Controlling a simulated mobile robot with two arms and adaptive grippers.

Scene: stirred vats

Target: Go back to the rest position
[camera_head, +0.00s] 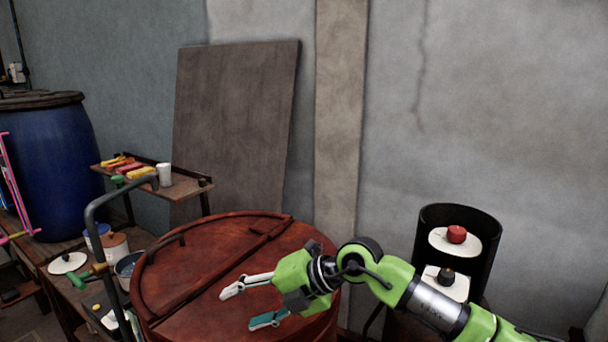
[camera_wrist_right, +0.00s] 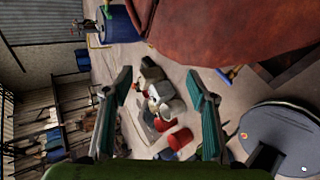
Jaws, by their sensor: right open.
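My right gripper (camera_head: 248,305) is open, with its two fingers spread and nothing between them. It is in front of the lidded red-brown vat (camera_head: 215,250) in the head view; the exact gap to the lid cannot be told. The right wrist view shows both fingers (camera_wrist_right: 160,88) apart, with distant floor and clutter between them. The vat also shows at the top of that view (camera_wrist_right: 215,35). My left gripper is not in view.
A black open cylinder (camera_head: 430,225) holding shelves with a red and a dark knob stands right, behind my right arm. A small shelf (camera_head: 185,188) with coloured items, a blue barrel (camera_head: 55,165) and a grey bent pipe (camera_head: 91,225) are left. Buckets (camera_wrist_right: 180,138) lie on the floor.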

